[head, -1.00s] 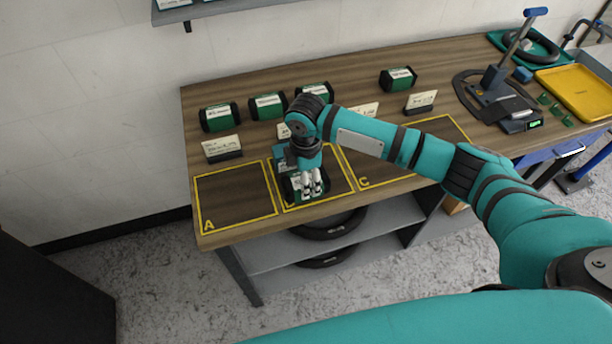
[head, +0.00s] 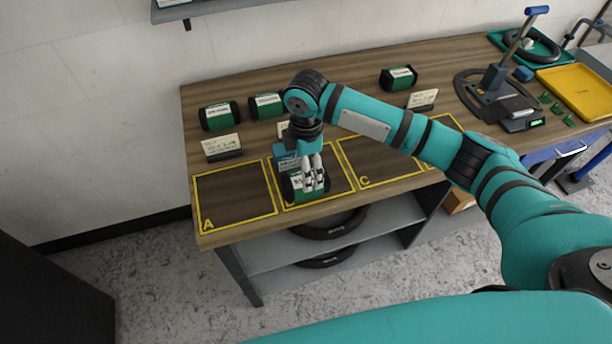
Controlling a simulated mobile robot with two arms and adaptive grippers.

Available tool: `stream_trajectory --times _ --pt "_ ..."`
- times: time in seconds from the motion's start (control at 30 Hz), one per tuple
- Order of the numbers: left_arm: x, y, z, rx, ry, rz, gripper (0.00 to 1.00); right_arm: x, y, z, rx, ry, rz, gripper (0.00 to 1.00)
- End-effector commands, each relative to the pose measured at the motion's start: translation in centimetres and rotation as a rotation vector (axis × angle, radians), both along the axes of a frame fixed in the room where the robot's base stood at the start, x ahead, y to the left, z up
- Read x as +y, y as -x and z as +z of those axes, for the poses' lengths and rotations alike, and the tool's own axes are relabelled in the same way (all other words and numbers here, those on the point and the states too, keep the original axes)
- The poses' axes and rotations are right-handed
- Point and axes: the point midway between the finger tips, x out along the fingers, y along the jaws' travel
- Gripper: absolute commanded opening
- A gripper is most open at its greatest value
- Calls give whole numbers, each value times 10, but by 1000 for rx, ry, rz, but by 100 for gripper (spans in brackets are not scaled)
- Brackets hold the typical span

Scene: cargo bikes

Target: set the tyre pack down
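The tyre pack (head: 290,188), dark with green wrapping and a white label, is in the yellow-outlined bay between bays A and C, whose letter is mostly covered. My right gripper (head: 314,188) is directly over this pack, fingers pointing down in front of it and hiding part of it. The finger gap and any contact are too small to judge. Whether the pack rests fully on the wood is also hard to see. My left gripper is not in view.
Bay A (head: 235,195) and bay C (head: 380,165) are empty. Green packs stand behind, including one at the left (head: 219,116) and one farther right (head: 398,78). Label cards (head: 222,147) stand before them. A yellow tray (head: 578,92) lies at the right. Tyres (head: 330,226) lie on the shelf below.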

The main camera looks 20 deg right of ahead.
Motion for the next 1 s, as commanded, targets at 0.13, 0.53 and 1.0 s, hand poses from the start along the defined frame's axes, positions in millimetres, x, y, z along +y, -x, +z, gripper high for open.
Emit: stream_trajectory --times 0.13,0.53,1.0 --pt "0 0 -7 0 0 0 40 0 -1 32 -4 -1 1 80" --pt "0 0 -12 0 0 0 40 0 0 74 1 0 0 80" --pt "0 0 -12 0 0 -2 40 20 19 49 -4 -51 -24 80"
